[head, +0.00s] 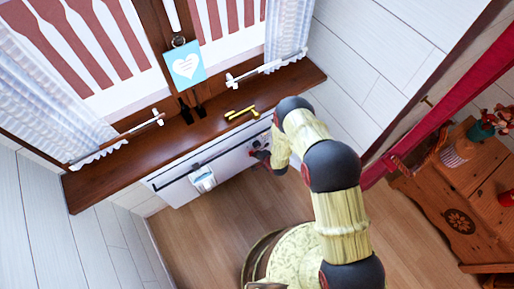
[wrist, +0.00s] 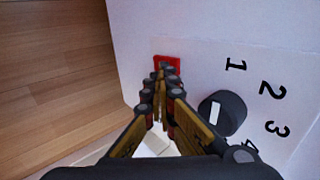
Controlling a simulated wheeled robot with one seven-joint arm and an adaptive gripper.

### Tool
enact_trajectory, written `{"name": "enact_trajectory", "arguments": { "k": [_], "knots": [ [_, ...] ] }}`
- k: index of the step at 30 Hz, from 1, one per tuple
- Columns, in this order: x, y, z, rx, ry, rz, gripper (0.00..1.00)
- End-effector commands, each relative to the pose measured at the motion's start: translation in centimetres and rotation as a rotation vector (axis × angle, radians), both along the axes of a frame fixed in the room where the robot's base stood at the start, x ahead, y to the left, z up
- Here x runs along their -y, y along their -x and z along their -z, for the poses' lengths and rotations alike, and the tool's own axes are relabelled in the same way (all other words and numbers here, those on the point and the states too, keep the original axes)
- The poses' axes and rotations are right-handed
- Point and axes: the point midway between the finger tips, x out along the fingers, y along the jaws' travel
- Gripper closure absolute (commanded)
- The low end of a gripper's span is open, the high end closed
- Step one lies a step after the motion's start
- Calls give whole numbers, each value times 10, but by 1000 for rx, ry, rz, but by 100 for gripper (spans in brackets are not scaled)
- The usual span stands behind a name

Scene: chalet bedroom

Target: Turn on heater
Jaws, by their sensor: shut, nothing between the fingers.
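The heater (head: 228,160) is a white panel under the wooden window sill in the head view. In the wrist view its white face (wrist: 200,30) fills the right side. A red switch (wrist: 167,59) sits near the panel's left edge. A black dial (wrist: 222,113) with a white mark is to its right, beside the printed numbers 1, 2, 3 and a partly hidden 4. My gripper (wrist: 165,72) is shut and empty, its fingertips in front of the red switch and covering its lower part. I cannot tell whether they touch it. In the head view my gripper (head: 260,156) is at the heater's right end.
The wooden sill (head: 120,163) overhangs the heater and bears small yellow items (head: 242,112) and dark bottles (head: 192,112). A white container (head: 203,179) hangs on the heater's front. A wooden cabinet (head: 455,195) stands at right. The wooden floor (head: 205,235) before the heater is clear.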

Motion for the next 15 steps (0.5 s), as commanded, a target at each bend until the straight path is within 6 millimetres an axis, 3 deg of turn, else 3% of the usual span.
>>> {"name": "enact_trajectory", "arguments": {
  "k": [15],
  "knots": [
    [-1,-4,-12,5,-3,-1,100]
  ]
}}
